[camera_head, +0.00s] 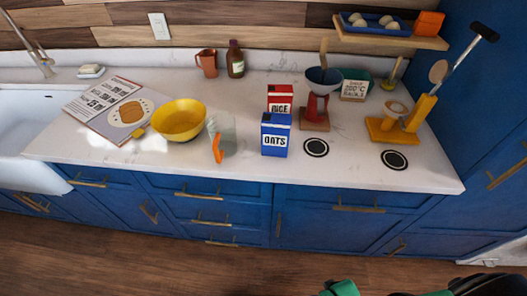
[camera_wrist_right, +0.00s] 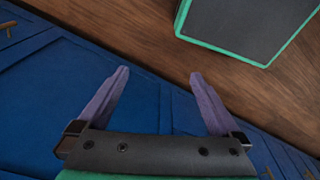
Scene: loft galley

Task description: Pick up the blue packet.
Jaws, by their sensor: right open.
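The blue packet (camera_head: 276,138), marked OATS, stands upright on the white counter, near its front edge and right of the middle in the head view. A red packet (camera_head: 280,99) marked RICE stands just behind it and is partly hidden by it. My right gripper (camera_wrist_right: 159,74) is open and empty in the right wrist view, with blue cabinet fronts and wooden floor beyond its fingers. The blue packet does not show in that view. My left gripper is in neither view.
A yellow bowl (camera_head: 180,121) and a clear container with an orange part (camera_head: 217,149) stand left of the packet. A red scale-like stand with a dark bowl (camera_head: 324,78) is behind right. Two black round pads (camera_head: 316,147) lie to the right. Counter (camera_head: 350,172) in front is clear.

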